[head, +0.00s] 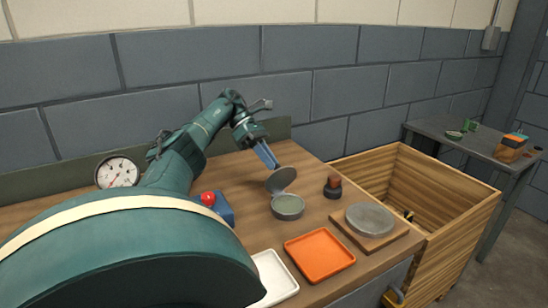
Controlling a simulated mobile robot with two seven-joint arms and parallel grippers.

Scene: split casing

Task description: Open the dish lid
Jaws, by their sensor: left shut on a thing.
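A small round grey dish (288,207) stands on the wooden worktop. Its round grey lid (281,180) is raised and tilted up at the back of the dish, so the dish's top is uncovered. My left gripper (273,166) has blue fingers and reaches down to the lid's upper edge from behind. It is shut on the lid. The exact contact at the fingertips is too small to make out. My right gripper does not show.
An orange tray (319,256) and a white tray (273,279) lie in front. A dark pot with a brown top (333,187) and a grey disc on a board (370,219) are at right. A red-button box (213,205) stands left. A wooden crate (455,218) adjoins the worktop.

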